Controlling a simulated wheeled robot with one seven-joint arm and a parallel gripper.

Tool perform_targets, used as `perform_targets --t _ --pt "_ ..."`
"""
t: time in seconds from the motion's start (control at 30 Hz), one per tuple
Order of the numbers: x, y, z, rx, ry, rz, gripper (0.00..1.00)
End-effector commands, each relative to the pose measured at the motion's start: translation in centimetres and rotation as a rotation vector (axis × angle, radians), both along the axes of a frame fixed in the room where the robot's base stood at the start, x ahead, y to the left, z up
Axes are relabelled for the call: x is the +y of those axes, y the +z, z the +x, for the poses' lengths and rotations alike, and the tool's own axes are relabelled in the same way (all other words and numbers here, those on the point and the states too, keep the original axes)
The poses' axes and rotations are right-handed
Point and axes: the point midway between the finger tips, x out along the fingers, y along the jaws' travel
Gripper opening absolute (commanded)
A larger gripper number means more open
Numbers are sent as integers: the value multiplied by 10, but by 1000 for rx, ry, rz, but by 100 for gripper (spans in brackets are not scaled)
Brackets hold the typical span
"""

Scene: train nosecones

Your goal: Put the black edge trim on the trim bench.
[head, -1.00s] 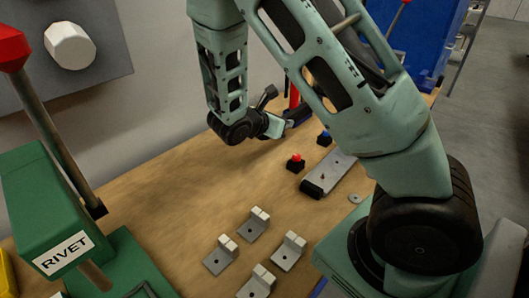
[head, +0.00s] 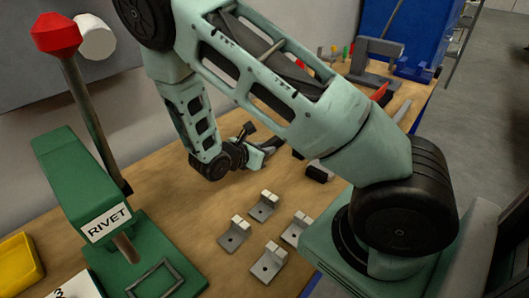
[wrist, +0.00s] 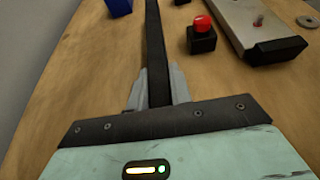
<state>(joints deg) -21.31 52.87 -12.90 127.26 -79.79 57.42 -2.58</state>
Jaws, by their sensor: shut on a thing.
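My gripper (wrist: 160,85) is shut on the black edge trim (wrist: 154,40), a long, narrow dark strip that runs away from me between the fingers in the wrist view. Part of the strip's near end is hidden by the gripper. In the head view my gripper (head: 258,152) is low over the wooden bench top (head: 165,165), behind the brackets. The arm hides part of the bench there. I cannot tell whether the trim touches the wood.
Several grey L-shaped brackets (head: 263,207) stand in front of the gripper. A green rivet press (head: 75,185) and yellow tray (head: 18,262) are at left. A red button on a black box (wrist: 202,38) and a grey plate (wrist: 250,22) lie right of the trim. A vise (head: 375,58) stands behind.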

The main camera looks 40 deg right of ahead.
Motion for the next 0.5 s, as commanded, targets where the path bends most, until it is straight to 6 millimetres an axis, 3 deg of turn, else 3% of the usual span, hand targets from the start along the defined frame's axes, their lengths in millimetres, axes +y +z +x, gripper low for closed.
perform_targets --t 0.17,0.5 --pt "0 -17 0 1 0 -2 0" --pt "0 -21 0 -1 1 -1 0"
